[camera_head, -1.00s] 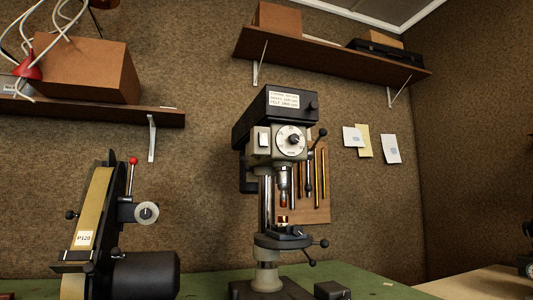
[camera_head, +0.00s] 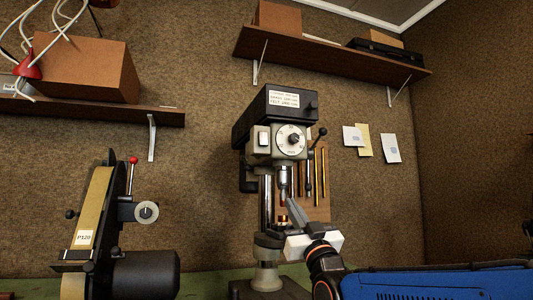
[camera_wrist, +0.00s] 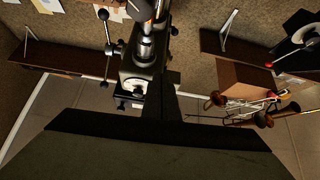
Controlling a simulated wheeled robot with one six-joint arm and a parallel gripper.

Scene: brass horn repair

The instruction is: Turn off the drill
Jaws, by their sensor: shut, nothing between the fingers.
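The drill (camera_head: 275,106) is an upright bench drill press with a black top cover and a grey head. A pale rocker switch (camera_head: 262,139) sits on the head's front, left of a round white dial (camera_head: 291,140). Whether the switch is on or off cannot be told. My gripper (camera_head: 287,198) is shut and empty, below the head, in front of the chuck area and apart from the switch. In the wrist view the drill (camera_wrist: 143,60) appears upside down, with the dial beside my dark fingers (camera_wrist: 166,82); the switch seems hidden there.
A belt sander (camera_head: 92,215) marked P120 stands at the left of the green bench (camera_head: 210,285). A shelf (camera_head: 330,58) with boxes hangs above the drill, and another shelf (camera_head: 150,115) is at the left. A lever with a black knob (camera_head: 322,132) sticks out right of the head.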

